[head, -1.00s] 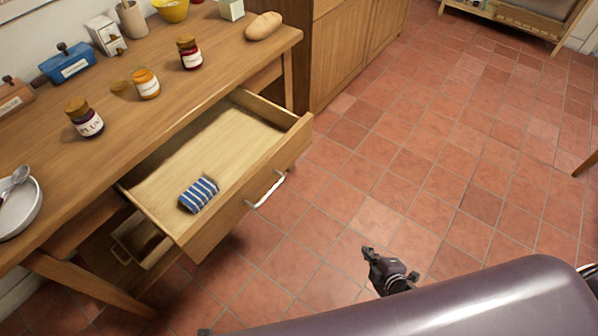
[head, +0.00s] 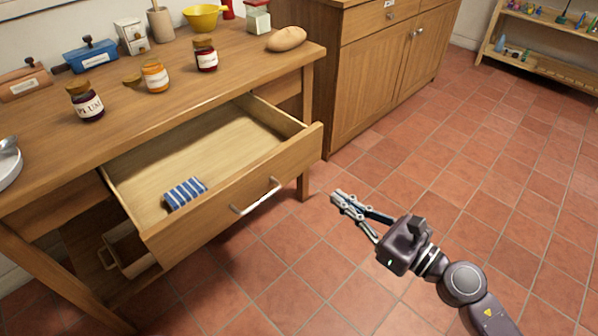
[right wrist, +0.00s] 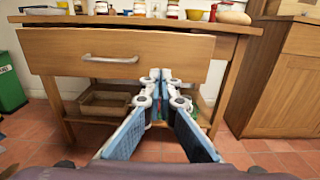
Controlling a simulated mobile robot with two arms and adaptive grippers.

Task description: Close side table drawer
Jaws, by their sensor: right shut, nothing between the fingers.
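The wooden side table (head: 130,120) stands at the left in the head view. Its drawer (head: 225,205) is pulled well out, with a silver bar handle (head: 255,196) on the front. A blue and white striped cloth (head: 185,193) lies inside the drawer. My right gripper (head: 338,198) is shut and empty, to the right of the drawer front and apart from it. In the right wrist view the drawer front (right wrist: 180,55) faces me, with the shut fingertips (right wrist: 160,75) showing before its lower part. My left gripper is not in view.
Several jars, including a plum jar (head: 87,103), and a bread loaf (head: 287,39) stand on the tabletop. A wooden cabinet (head: 375,80) is behind to the right. A basket (right wrist: 104,103) sits on the lower shelf. The tiled floor (head: 480,190) at right is clear.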

